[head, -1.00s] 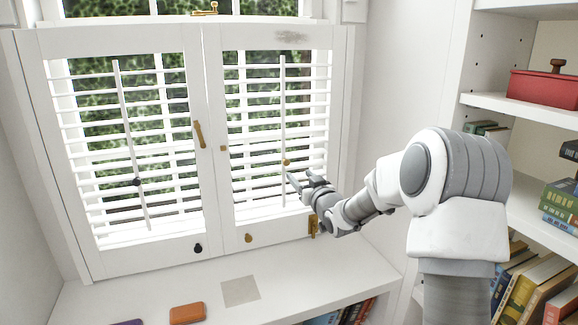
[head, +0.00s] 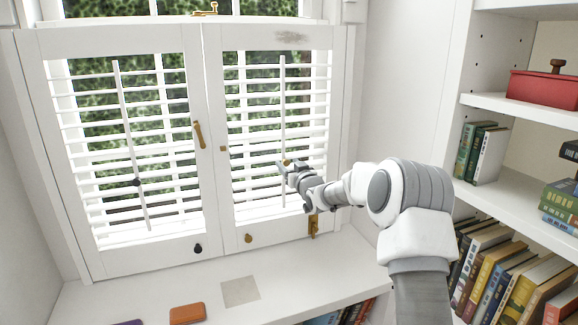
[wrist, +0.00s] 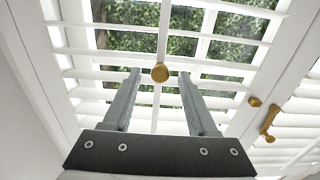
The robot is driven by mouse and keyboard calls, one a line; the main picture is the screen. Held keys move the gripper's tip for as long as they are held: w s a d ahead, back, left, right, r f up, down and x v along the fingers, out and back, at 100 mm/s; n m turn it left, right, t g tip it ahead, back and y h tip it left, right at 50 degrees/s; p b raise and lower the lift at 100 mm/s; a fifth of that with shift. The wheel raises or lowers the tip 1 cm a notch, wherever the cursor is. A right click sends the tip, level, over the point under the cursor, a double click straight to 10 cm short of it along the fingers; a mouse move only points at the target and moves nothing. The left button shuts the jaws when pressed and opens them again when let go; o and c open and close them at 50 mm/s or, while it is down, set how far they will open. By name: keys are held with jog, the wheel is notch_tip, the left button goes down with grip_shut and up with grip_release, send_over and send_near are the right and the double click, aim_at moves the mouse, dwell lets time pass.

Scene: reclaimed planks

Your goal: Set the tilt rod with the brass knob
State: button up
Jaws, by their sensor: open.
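The white tilt rod (head: 282,110) with the brass knob (head: 286,163) runs upright down the right shutter's louvers. In the wrist view the brass knob (wrist: 160,73) sits on the rod (wrist: 164,40), centred just beyond and between the two fingertips. My gripper (head: 287,169) is at the right shutter, close to the knob; in the wrist view my gripper (wrist: 159,75) is open with nothing between its fingers. Whether a finger touches the knob cannot be told. The left shutter's tilt rod (head: 124,110) carries a dark knob (head: 136,182).
A brass fitting (head: 313,226) is low on the right frame. The sill (head: 90,300) lies below; bookshelves (head: 520,205) stand at the right.

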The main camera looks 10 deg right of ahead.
grip_shut()
dwell(1.4)
